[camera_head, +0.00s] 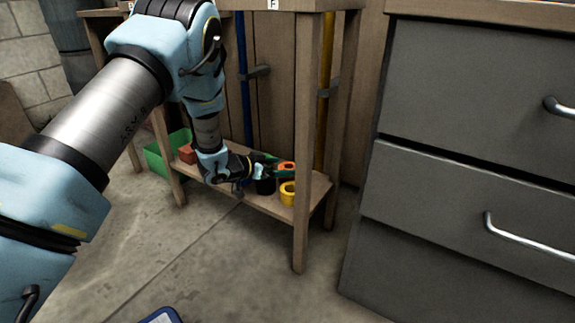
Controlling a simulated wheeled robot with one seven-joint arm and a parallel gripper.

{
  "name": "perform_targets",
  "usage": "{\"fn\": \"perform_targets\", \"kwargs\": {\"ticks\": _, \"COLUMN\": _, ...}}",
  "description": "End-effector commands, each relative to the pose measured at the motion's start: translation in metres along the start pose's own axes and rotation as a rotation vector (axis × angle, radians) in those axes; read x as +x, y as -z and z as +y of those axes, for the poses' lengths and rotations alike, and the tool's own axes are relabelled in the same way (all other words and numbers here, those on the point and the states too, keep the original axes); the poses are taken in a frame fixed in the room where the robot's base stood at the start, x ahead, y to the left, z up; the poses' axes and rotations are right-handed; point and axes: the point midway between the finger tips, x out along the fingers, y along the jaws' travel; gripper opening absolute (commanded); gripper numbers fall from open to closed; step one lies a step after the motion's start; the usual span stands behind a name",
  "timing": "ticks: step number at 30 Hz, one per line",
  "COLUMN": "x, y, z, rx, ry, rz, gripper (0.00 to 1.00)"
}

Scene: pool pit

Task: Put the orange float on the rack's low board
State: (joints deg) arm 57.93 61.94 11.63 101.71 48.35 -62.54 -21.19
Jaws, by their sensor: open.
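The rack's low board (312,201) is a wooden shelf near the floor between wooden posts. My arm reaches down from the upper left, with my gripper (262,170) just above this board, between the posts. The gripper is open, though its fingertips are small and partly hidden. A small orange piece, which looks like the orange float (287,166), is at the right of the gripper, beside dark green parts. I cannot tell whether it touches the gripper or rests fully on the board.
A yellow cup-like roll (287,192) and a black one (265,186) stand on the low board. The front right post (306,150) stands close by. Grey drawers (460,190) fill the right.

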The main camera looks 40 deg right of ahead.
Motion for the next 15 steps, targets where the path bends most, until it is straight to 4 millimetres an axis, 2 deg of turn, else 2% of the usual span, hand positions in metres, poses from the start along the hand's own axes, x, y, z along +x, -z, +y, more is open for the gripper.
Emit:
{"fn": "perform_targets", "kwargs": {"ticks": 1, "x": -0.015, "y": 0.005, "z": -0.001, "rx": -0.004, "ry": 0.002, "rz": 0.0, "gripper": 1.0}}
{"fn": "perform_targets", "kwargs": {"ticks": 6, "x": -0.051, "y": 0.004, "z": -0.001, "rx": -0.003, "ry": 0.001, "rz": -0.001, "gripper": 1.0}}
{"fn": "perform_targets", "kwargs": {"ticks": 9, "x": -0.067, "y": 0.003, "z": 0.0, "rx": -0.002, "ry": 0.001, "rz": 0.0, "gripper": 1.0}}
{"fn": "perform_targets", "kwargs": {"ticks": 15, "x": -0.085, "y": 0.001, "z": 0.0, "rx": 0.0, "ry": -0.001, "rz": 0.001, "gripper": 1.0}}
